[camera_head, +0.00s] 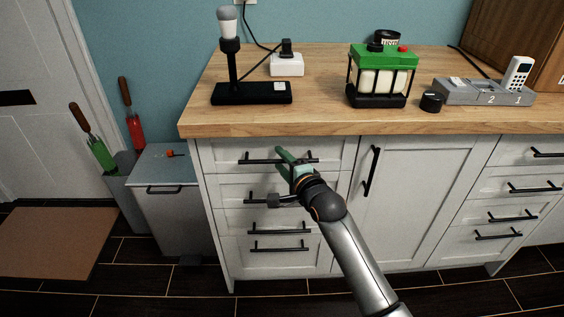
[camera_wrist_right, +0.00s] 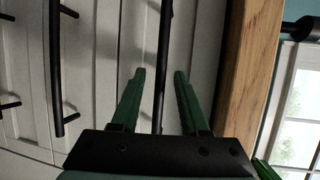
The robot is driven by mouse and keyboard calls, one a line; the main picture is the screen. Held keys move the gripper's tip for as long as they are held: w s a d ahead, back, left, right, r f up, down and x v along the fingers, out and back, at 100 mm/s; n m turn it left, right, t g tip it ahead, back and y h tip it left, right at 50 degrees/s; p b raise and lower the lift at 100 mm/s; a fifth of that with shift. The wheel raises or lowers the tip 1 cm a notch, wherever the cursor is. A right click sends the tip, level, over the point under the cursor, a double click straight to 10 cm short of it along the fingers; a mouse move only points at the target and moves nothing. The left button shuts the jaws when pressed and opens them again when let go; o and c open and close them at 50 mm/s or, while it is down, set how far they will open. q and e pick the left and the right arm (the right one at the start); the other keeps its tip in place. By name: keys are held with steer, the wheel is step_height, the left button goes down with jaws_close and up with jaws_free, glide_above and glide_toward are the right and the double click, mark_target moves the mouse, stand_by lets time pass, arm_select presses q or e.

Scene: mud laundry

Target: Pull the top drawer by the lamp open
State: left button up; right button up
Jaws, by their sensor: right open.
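The lamp (camera_head: 230,60) has a white bulb on a black stand at the left of the wooden counter. Below it, the white top drawer (camera_head: 225,154) sits shut, flush with the cabinet front. Its black bar handle (camera_head: 256,161) runs sideways; it also shows in the wrist view (camera_wrist_right: 163,60). My right gripper (camera_head: 283,160), with green fingers, is at the right half of this handle and hides part of it. In the wrist view the open fingers (camera_wrist_right: 159,76) stand on either side of the bar, with gaps visible. My left gripper is out of view.
More drawers with black handles (camera_head: 278,230) lie below. A cupboard door (camera_head: 415,185) is to the right. The counter edge (camera_head: 400,128) overhangs just above the drawer. A grey bin (camera_head: 165,210) stands left of the cabinet. The dark floor in front is mostly clear.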

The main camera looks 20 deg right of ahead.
jaws_close()
stand_by(0.3)
stand_by(1.1)
